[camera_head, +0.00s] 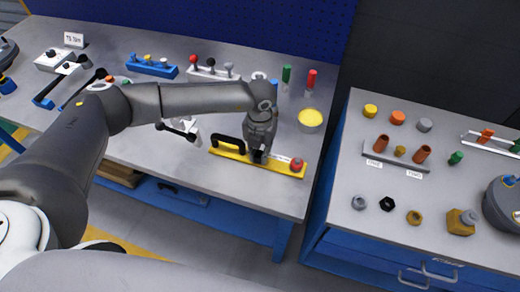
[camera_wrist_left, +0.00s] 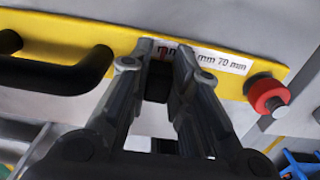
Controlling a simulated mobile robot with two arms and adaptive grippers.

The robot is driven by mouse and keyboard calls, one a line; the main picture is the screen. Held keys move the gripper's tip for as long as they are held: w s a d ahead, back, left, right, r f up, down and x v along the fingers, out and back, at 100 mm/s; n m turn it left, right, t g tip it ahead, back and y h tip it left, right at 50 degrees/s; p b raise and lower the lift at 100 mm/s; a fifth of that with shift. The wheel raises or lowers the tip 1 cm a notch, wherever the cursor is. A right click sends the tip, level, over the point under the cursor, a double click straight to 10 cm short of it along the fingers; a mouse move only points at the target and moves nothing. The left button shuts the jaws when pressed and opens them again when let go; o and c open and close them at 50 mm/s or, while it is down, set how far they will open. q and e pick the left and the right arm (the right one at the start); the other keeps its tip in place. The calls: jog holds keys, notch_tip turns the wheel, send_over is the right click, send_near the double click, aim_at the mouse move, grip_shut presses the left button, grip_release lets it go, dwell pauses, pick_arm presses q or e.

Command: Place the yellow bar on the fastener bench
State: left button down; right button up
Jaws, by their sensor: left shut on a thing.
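The yellow bar (camera_head: 230,154) is over the left bench near its front right edge. It has a black arched handle at its left, a white label and a red knob at its right end. I cannot tell whether it touches the bench top. My left gripper (camera_head: 258,156) comes down on it from above. In the left wrist view the fingers (camera_wrist_left: 161,58) close around a dark post on the yellow bar (camera_wrist_left: 75,32), between handle and label. The fastener bench (camera_head: 335,220) stands at the right, with bolts and nuts on top. My right gripper is not in view.
A gap separates the left bench (camera_head: 150,40) from the fastener bench. A yellow round piece (camera_head: 310,118) and green and red handles stand behind the bar. A grey rack (camera_head: 396,157) with copper-coloured pieces and several loose nuts occupy the fastener bench. Its front left corner is bare.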

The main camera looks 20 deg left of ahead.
aim_at(260, 152)
pick_arm(q)
jog(key=c, duration=1.3)
grip_release()
jog(key=shift+r, duration=0.5)
notch_tip(260, 152, up, 11)
jog(key=shift+r+b, duration=0.1)
jog(key=shift+b, duration=1.1)
